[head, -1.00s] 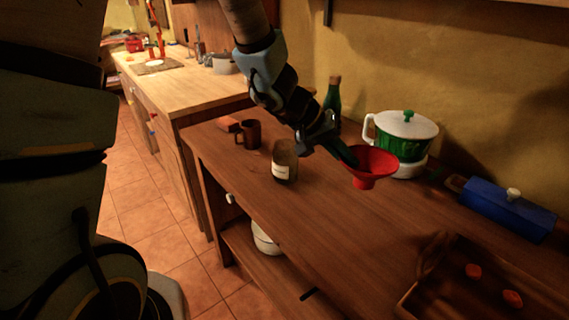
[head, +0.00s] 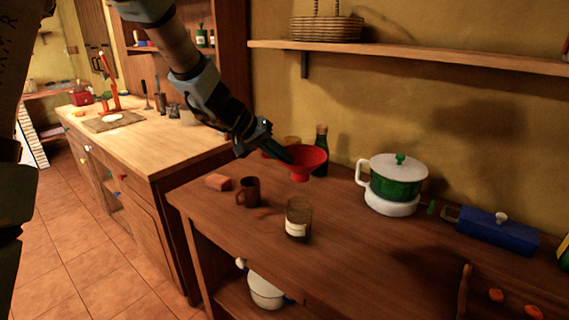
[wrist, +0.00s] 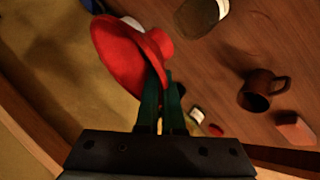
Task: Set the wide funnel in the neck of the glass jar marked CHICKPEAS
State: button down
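The red wide funnel (head: 309,160) hangs in the air above the back of the brown counter, wide mouth up and spout down. My gripper (head: 285,153) is shut on its rim; the dark green fingers (wrist: 160,108) meet the funnel (wrist: 125,52) in the wrist view. A glass jar (head: 298,221) with a pale label stands upright on the counter, in front of and below the funnel, apart from it. It shows at the top of the wrist view (wrist: 200,14). Its label is too small to read. Another amber jar-like thing (head: 292,141) is partly hidden behind my gripper.
A brown mug (head: 248,192) and an orange block (head: 217,182) stand left of the jar. A green bottle (head: 321,135) stands behind the funnel. A green pot (head: 397,180) and blue box (head: 495,230) are to the right.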

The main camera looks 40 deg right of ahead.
notch_tip(320, 180, down, 7)
jog(key=b, duration=0.7)
jog(key=shift+b, duration=0.3)
dwell(0.3)
jog(key=shift+p, duration=0.85)
dwell(0.4)
jog(key=shift+f, duration=0.35)
jog(key=shift+f+b, duration=0.4)
jog(key=shift+f, duration=0.55)
jog(key=c, duration=0.6)
grip_release()
